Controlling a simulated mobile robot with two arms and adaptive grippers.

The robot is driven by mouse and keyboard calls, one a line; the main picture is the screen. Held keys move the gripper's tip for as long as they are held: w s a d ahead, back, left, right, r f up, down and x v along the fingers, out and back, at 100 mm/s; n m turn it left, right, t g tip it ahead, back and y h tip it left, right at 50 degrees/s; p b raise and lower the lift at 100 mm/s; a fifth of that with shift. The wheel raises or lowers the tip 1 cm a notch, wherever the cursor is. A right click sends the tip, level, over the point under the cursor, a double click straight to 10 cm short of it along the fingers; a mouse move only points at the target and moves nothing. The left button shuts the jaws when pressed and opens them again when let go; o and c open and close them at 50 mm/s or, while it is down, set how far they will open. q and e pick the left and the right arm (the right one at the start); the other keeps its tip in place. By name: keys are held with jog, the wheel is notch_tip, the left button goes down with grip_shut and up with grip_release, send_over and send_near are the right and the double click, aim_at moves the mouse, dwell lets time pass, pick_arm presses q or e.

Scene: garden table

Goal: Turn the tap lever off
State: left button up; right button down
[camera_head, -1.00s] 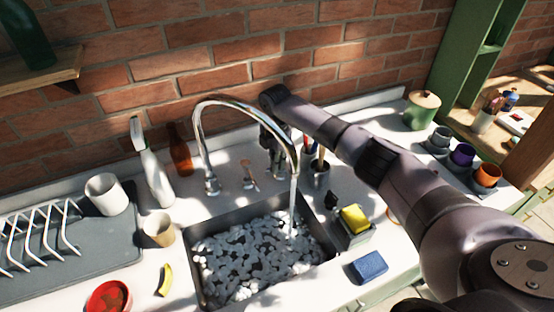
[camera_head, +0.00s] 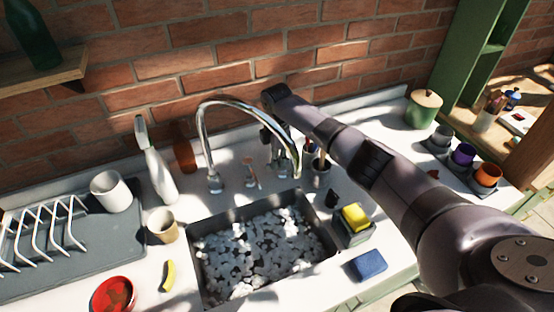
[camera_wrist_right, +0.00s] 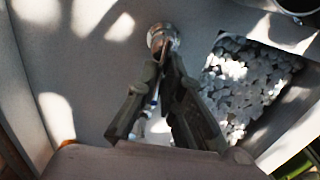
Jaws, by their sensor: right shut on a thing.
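The chrome tap (camera_head: 203,135) arches over the sink (camera_head: 195,262), and no water stream shows below its spout. The small tap lever (camera_head: 250,172) is beside the tap's foot, to its right. My right gripper (camera_head: 275,150) reaches down behind the spout, partly hidden by it. In the right wrist view my right gripper (camera_wrist_right: 158,68) has its fingers closed together at a round metal fitting (camera_wrist_right: 163,38). It is shut on the lever, whose held part is mostly hidden by the fingers. My left gripper is not in view.
Pale pebble-like shapes (camera_head: 262,245) fill the sink. A spray bottle (camera_head: 158,172), brown bottle (camera_head: 184,152) and tan cup (camera_head: 162,226) stand left. A yellow sponge (camera_head: 356,216) in a caddy and a blue sponge (camera_head: 369,264) are right. The brick wall (camera_head: 170,60) is close behind.

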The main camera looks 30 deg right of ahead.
jog(key=c, duration=1.7)
grip_release()
notch_tip(320, 180, up, 12)
jog(key=shift+r, duration=0.1)
